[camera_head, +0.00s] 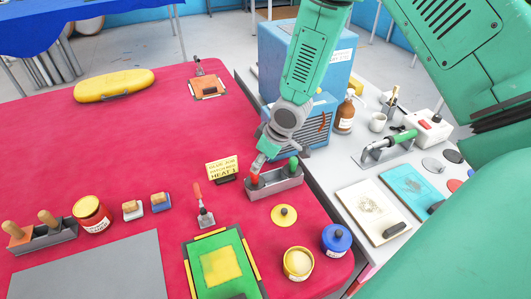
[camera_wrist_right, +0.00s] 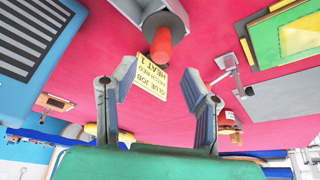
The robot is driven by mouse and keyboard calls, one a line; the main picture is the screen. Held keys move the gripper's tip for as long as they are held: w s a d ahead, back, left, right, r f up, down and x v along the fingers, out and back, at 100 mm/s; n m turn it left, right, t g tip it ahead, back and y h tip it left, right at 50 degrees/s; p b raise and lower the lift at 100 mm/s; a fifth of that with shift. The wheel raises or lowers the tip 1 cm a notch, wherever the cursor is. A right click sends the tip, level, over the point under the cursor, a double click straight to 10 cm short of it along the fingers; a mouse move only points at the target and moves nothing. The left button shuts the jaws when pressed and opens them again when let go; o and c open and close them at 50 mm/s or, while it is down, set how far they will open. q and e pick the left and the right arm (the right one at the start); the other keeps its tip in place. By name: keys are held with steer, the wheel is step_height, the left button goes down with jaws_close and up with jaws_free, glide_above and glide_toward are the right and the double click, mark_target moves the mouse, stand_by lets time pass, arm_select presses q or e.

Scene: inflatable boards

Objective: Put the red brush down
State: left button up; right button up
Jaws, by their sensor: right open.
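The red brush (camera_head: 253,181) stands in a grey holder tray (camera_head: 277,188) near the right side of the red table, with its red handle up. A green-handled brush (camera_head: 294,166) stands at the other end of this tray. My right gripper (camera_head: 257,167) is directly above the red handle. In the right wrist view, the red brush (camera_wrist_right: 162,46) shows beyond the fingertips of my open gripper (camera_wrist_right: 160,82), with a gap between. Nothing is held. The brush's lower part is hidden in the tray. My left gripper is not in view.
A yellow sign (camera_head: 222,168) stands left of the tray. A blue machine (camera_head: 300,60) rises behind my right gripper. The red table's middle is clear.

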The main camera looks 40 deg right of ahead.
steer(key=v, duration=0.4)
steer(key=shift+s+r, duration=0.15)
steer(key=shift+r, duration=0.1)
steer(key=shift+d, duration=0.1)
